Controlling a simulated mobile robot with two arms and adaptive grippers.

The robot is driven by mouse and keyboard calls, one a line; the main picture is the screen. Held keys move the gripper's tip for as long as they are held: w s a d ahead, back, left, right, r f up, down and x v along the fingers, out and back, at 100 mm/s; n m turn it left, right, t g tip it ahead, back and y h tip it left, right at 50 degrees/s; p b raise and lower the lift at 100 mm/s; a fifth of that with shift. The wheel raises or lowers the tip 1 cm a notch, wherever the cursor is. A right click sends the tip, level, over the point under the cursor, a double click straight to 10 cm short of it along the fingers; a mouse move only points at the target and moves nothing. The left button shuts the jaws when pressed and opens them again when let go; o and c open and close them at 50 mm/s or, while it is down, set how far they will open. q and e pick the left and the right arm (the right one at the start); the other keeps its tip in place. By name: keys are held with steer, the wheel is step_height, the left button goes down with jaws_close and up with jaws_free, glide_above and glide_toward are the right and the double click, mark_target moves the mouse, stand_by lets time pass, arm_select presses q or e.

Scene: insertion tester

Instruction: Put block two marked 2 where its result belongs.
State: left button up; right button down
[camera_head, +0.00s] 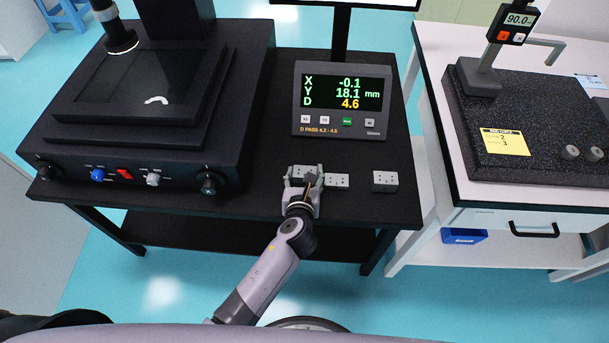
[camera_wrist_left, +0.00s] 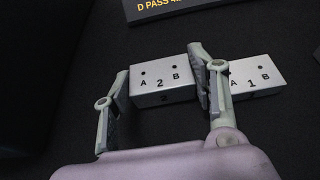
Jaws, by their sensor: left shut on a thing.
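Block two (camera_wrist_left: 162,97) is a small grey metal block marked 2, with holes A and B, in the left wrist view. My left gripper (camera_head: 303,183) is shut on it, with one finger at each side; in the left wrist view my gripper (camera_wrist_left: 165,98) straddles it. The block sits at or just above the black table. Block one (camera_wrist_left: 255,75), marked 1, is close to its right, beside the right finger; it also shows in the head view (camera_head: 337,181). The readout (camera_head: 342,102) behind shows X -0.1, Y 18.1 mm, D 4.6; its small pass limits look like 4.2 to 4.5.
A third grey block (camera_head: 385,181) stands farther right on the black table (camera_head: 240,195). A large black instrument (camera_head: 135,100) fills the table's left. A white bench (camera_head: 445,120) at right holds a dark plate (camera_head: 540,120), a yellow card (camera_head: 505,142) and a gauge stand (camera_head: 480,75).

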arm_select(q)
steer(key=shift+f, duration=0.1)
steer(key=o, duration=1.1)
steer(key=shift+o, duration=0.2)
